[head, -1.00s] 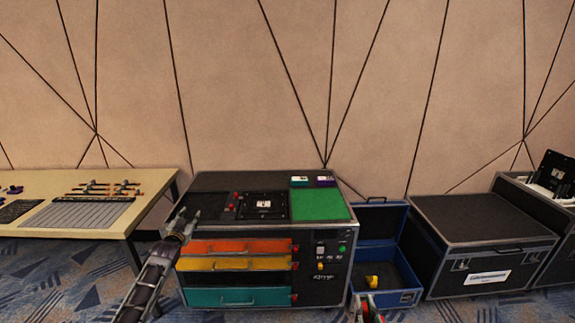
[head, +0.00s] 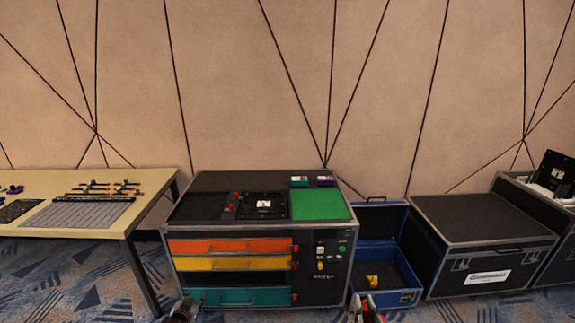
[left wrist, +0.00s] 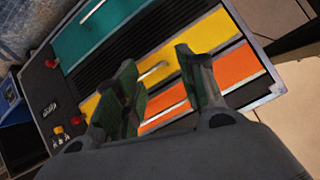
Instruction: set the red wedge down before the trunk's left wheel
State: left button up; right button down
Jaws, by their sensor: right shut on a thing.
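The trunk (head: 325,292) is a black case with orange, yellow and teal drawers, standing on the carpet; its wheels are out of view. It also shows tilted in the left wrist view (left wrist: 42,88). My right gripper (head: 366,299) is at the bottom edge of the head view, in front of the blue box. It is shut on a red thing, seen only in part, which looks like the red wedge (head: 371,304). My left gripper (head: 190,301) is low before the trunk's left front. In the left wrist view (left wrist: 168,88) its fingers stand apart, with nothing between them.
An open blue box (head: 385,298) with a yellow thing (head: 372,282) inside stands right of the trunk. A closed black case (head: 485,219) is further right. A table (head: 140,190) with tools stands at the left. Patterned carpet (head: 75,290) is free below it.

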pick_arm(q)
jog(key=s+d+f+g, duration=0.2)
jog(key=s+f+g, duration=0.3)
jog(key=s+f, duration=2)
jog(key=s+d+f+g, duration=0.1)
jog(key=s+f+g, duration=0.1)
jog(key=s, duration=1.4)
jog(key=s+d+f+g, duration=0.2)
jog(key=s+f, duration=0.3)
jog(key=s, duration=1.1)
jog(key=shift+s+f+g, duration=0.2)
jog(key=shift+g, duration=0.3)
